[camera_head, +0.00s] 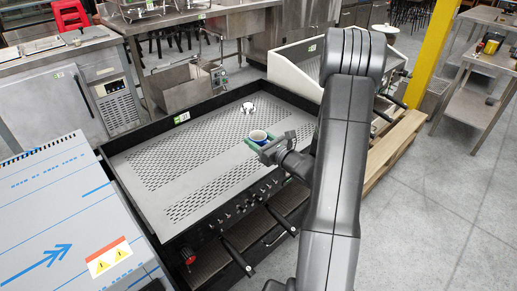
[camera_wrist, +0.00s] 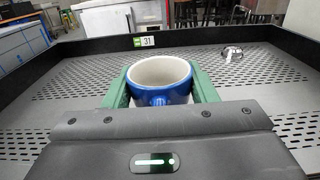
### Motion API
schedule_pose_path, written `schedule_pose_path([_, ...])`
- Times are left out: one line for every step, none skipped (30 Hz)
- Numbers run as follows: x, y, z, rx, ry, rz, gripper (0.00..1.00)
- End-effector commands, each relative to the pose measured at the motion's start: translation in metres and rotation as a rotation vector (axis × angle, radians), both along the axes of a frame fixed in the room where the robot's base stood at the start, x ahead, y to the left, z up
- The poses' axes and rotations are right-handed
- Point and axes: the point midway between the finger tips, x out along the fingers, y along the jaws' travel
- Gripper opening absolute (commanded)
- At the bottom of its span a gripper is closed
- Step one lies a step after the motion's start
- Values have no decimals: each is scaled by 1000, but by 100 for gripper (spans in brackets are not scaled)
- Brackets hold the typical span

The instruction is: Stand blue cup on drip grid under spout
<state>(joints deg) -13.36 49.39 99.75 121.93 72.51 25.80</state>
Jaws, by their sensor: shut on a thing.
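The blue cup (camera_head: 258,136) has a white inside and is held upright in my gripper (camera_head: 268,141). In the wrist view the cup (camera_wrist: 160,84) sits between the two green fingers of my gripper (camera_wrist: 160,88), with its handle facing my wrist. The fingers press on its left and right sides. The perforated metal top (camera_head: 165,200) of a black-framed machine lies below the cup. Whether the cup's base touches this top cannot be told. I cannot make out a spout.
A small white and black object (camera_head: 248,108) lies on the perforated top beyond the cup; it also shows in the wrist view (camera_wrist: 232,53). A raised black rim (camera_wrist: 265,35) borders the top. Levers (camera_head: 232,255) stick out in front. A yellow post (camera_head: 432,50) stands at right.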

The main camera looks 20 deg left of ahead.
Motion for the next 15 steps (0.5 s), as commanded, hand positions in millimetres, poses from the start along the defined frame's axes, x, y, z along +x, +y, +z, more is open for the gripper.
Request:
schedule_pose_path([0,0,9,0,-3,0,24])
schedule_pose_path([0,0,12,0,-3,0,24])
schedule_pose_path([0,0,16,0,-2,0,24])
schedule_pose_path([0,0,18,1,-1,0,24])
schedule_pose_path([0,0,20,0,-1,0,24])
schedule_pose_path([0,0,22,0,-1,0,24])
schedule_pose_path([0,0,23,0,-1,0,24])
schedule_pose_path([0,0,24,0,-1,0,24])
schedule_pose_path([0,0,25,0,-1,0,24])
schedule_pose_path([0,0,25,0,0,0,24])
schedule_pose_path([0,0,25,0,0,0,24])
schedule_pose_path([0,0,25,0,0,0,24])
schedule_pose_path([2,-3,28,0,1,-8,24])
schedule_pose_path([4,-7,30,1,1,-21,24])
schedule_pose_path([9,-13,33,3,1,-41,24])
